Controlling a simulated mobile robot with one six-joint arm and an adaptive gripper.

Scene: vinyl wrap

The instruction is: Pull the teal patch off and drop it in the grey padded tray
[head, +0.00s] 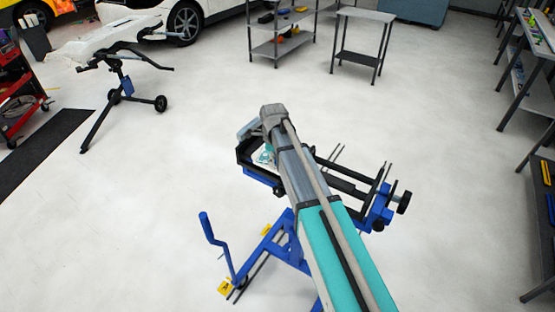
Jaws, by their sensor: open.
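A small bit of teal and white (264,157) shows at the left side of the blue and black work stand (262,178), just left of my arm. It may be part of the teal patch, but most of that spot is hidden behind my arm. My arm reaches from the bottom right up over the stand and covers its middle. My gripper's fingers are hidden behind my own arm, so I cannot see how they stand to the patch. I cannot make out a grey padded tray in this view.
The stand has a blue crank handle (212,238) at its lower left and a black knob (404,202) at its right. Another black stand (123,80) holds a whitish panel at the upper left. Shelves and a small table (366,15) stand behind. Open pale floor surrounds the work stand.

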